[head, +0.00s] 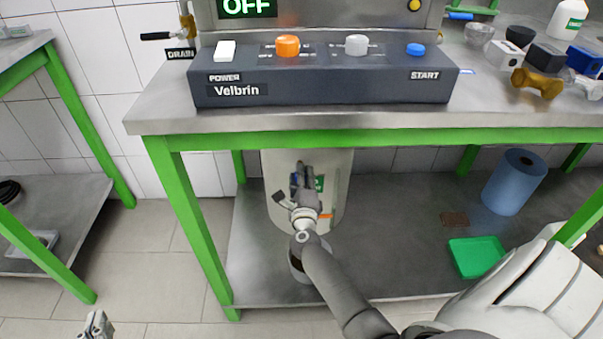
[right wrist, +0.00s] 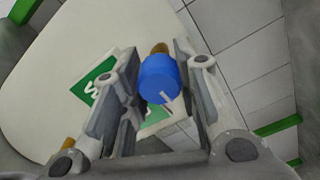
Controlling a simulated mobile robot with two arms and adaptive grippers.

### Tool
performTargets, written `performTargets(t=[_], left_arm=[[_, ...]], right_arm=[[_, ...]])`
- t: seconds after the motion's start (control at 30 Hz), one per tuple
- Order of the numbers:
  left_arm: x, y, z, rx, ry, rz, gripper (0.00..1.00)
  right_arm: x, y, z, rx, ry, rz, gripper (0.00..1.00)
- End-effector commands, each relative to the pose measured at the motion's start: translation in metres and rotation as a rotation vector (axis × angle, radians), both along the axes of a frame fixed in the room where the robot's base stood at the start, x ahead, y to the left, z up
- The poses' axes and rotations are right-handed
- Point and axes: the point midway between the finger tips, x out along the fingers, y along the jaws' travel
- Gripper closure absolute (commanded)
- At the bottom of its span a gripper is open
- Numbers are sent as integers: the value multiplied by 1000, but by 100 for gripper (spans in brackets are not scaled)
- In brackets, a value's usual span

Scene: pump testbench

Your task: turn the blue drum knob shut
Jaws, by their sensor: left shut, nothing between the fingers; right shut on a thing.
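The blue drum knob (right wrist: 158,75) sits between the two fingers of my right gripper (right wrist: 157,88) in the right wrist view. A white pointer mark shows on its lower edge, and a brass stem shows behind it. The knob is on a pale drum (head: 275,165) that stands under the bench. In the head view my right gripper (head: 302,178) is at the drum's front and largely hides the knob. This gripper is shut on the knob. My left gripper (head: 97,324) is low at the bottom left, shut and empty, away from the drum.
The green-framed bench (head: 400,138) runs above my right arm, with a control panel (head: 320,88) on top. Its lower shelf (head: 400,240) holds a blue roll (head: 514,182), a green tray (head: 476,257) and a brown sponge-like piece (head: 454,219). A dark container stands below my right gripper.

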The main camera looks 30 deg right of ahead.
Motion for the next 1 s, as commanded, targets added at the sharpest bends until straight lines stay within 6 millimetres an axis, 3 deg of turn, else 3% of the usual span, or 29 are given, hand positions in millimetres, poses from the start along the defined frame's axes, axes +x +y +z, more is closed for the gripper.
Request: performTargets(t=[0.4,0.7,1.0], left_arm=[[-76,31,-70,118,517,37,100],[-153,54,-93,191,882,64,100],[-151,54,-75,190,874,64,100]], right_arm=[[0,1,2,-208,132,2,95],[0,1,3,-376,233,2,95],[0,1,3,-568,355,3,95]])
